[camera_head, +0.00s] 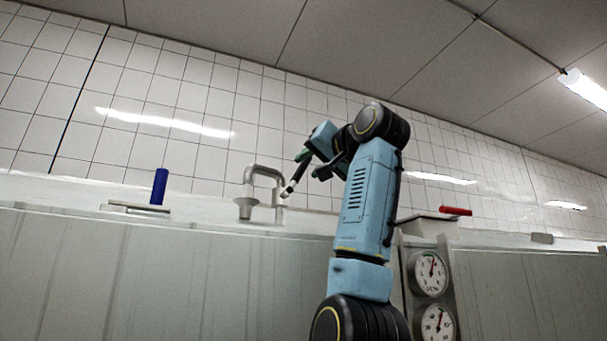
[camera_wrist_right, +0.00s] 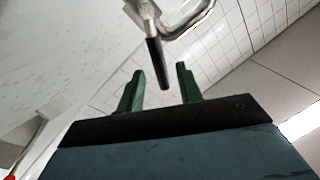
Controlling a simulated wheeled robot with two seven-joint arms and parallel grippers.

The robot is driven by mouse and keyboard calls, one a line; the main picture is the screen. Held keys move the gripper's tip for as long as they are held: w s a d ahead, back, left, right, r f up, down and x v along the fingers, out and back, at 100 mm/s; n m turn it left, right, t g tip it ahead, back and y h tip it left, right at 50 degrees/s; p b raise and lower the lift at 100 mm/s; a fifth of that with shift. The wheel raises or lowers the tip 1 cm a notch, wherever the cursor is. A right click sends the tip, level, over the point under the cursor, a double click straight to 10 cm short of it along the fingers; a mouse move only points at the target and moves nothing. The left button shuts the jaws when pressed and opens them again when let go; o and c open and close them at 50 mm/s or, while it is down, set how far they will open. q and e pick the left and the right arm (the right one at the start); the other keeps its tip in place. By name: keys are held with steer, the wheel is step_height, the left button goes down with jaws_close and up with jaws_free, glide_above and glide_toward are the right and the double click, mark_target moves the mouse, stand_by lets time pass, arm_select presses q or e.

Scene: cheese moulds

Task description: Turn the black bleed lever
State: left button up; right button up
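The black bleed lever (camera_wrist_right: 154,62) hangs from a metal pipe fitting in the right wrist view, with its free end in the gap between my green fingertips. In the head view the lever (camera_head: 290,187) is small, beside the bent metal pipe (camera_head: 270,171) on the ledge. My right gripper (camera_wrist_right: 161,72) is open, with visible space on both sides of the lever; no contact shows. In the head view the right gripper (camera_head: 309,168) is at the lever's upper end, partly hidden by its own wrist. My left gripper is not in view.
A blue upright handle (camera_head: 159,187) stands on the ledge at the left. A red handle (camera_head: 456,211) sits at the right above two round gauges (camera_head: 431,273). A long pale vat wall (camera_head: 120,270) runs across the front. A tiled wall is behind.

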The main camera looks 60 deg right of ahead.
steer(key=b+v, duration=0.2)
steer(key=v, duration=0.7)
steer(key=shift+s, duration=0.15)
